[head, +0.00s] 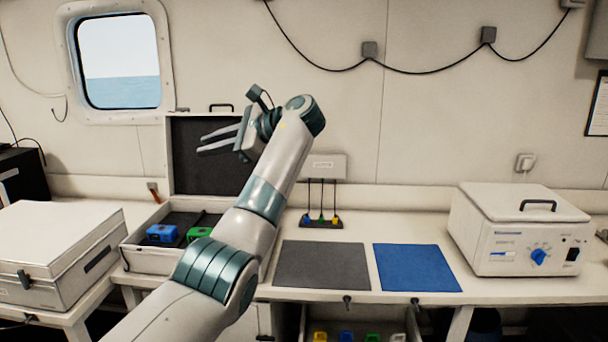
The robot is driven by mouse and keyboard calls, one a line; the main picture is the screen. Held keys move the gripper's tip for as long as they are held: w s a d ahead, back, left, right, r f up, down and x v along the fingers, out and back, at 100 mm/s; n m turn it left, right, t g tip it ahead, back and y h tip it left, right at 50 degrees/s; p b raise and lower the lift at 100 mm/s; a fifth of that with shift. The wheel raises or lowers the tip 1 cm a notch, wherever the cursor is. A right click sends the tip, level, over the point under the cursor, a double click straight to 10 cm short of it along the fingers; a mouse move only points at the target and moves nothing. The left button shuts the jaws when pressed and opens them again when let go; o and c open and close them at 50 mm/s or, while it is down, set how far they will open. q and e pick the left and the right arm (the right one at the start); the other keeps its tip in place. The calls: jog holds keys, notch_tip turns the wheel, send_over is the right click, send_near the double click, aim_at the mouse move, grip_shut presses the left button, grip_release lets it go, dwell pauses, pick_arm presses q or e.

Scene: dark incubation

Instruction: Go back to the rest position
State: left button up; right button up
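My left arm rises from the bottom of the head view. My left gripper (219,141) is raised over the open case (148,262), in front of its dark upright lid (190,170), and points left. Its two fingers are apart with nothing between them. The case holds a blue piece (162,233) and a green piece (199,233). The arm hides the right part of the case. My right gripper does not show.
A grey mat (320,270) and a blue mat (418,268) lie bare on the bench. A white incubator-like box (520,235) stands at right, a closed case (60,245) at left. A small rack (322,222) stands behind the grey mat. Below is an open drawer with coloured pieces (372,337).

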pick_arm(q)
jog(key=w+a+f+m+t+h+b, duration=0.1)
jog(key=w+f+h, duration=0.1)
jog(key=f, duration=1.7)
jog(key=w+a+f+m+h, duration=0.1)
jog(key=w+f+h, duration=0.1)
jog(key=f, duration=1.7)
jog(key=s+f+n+h+b, duration=0.1)
jog(key=s+f, duration=0.3)
jog(key=f, duration=0.8)
jog(key=s+f+g+h, duration=0.15)
jog(key=s+f, duration=0.35)
jog(key=f, duration=0.7)
jog(key=s+f+n+h+b, duration=0.15)
jog(key=s+f, duration=0.25)
jog(key=f, duration=0.8)
jog(key=s+f+n+g+h, duration=0.2)
jog(key=s+f+n+h, duration=0.25)
jog(key=s+f, duration=2.55)
jog(key=s+a+f+n, duration=0.1)
jog(key=s+f+n, duration=0.1)
jog(key=s, duration=1)
jog(key=s+f+n+g+b, duration=0.1)
jog(key=s+f+n, duration=0.1)
jog(key=s, duration=1)
jog(key=s+a+f+n+h+b, duration=0.1)
jog(key=s+f+n, duration=0.1)
jog(key=s, duration=1.1)
jog(key=shift+a+f+n, duration=0.3)
jog(key=shift+n, duration=0.3)
